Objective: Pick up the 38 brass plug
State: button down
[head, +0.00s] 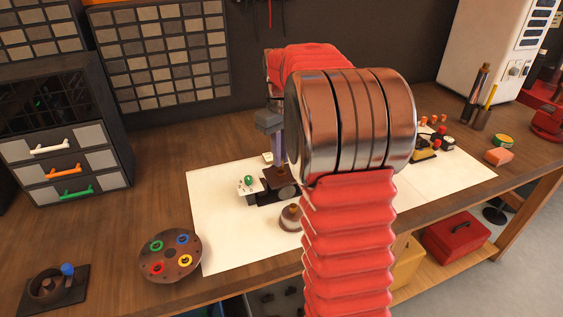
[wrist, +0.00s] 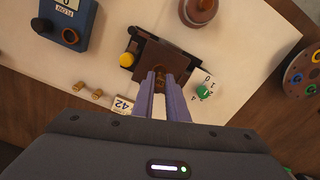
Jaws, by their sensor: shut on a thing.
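My gripper (wrist: 164,78) points down at a dark brown block (wrist: 165,57) in the wrist view. Its two grey-purple fingers are shut on a small brass piece, which looks like a brass plug, at the block. The fingers hide most of it, and no 38 marking is readable. Two loose brass plugs, one (wrist: 78,87) and another (wrist: 97,95), lie on the white sheet to the left. A white tag reading 42 (wrist: 123,104) lies beside the fingers. In the head view, my gripper (head: 278,160) is partly hidden behind my arm, over the brown block (head: 276,178).
A green knob (wrist: 203,91) on a white plate and a yellow knob (wrist: 128,59) flank the block. A blue device (wrist: 68,22) and a round brown-topped item (wrist: 200,8) stand nearby. A round disc with coloured rings (head: 170,255) sits at the left. The front left sheet is clear.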

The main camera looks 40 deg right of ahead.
notch_tip(320, 180, up, 7)
jog(key=shift+r, duration=0.15)
jog(key=shift+s, duration=0.1)
dwell(0.7)
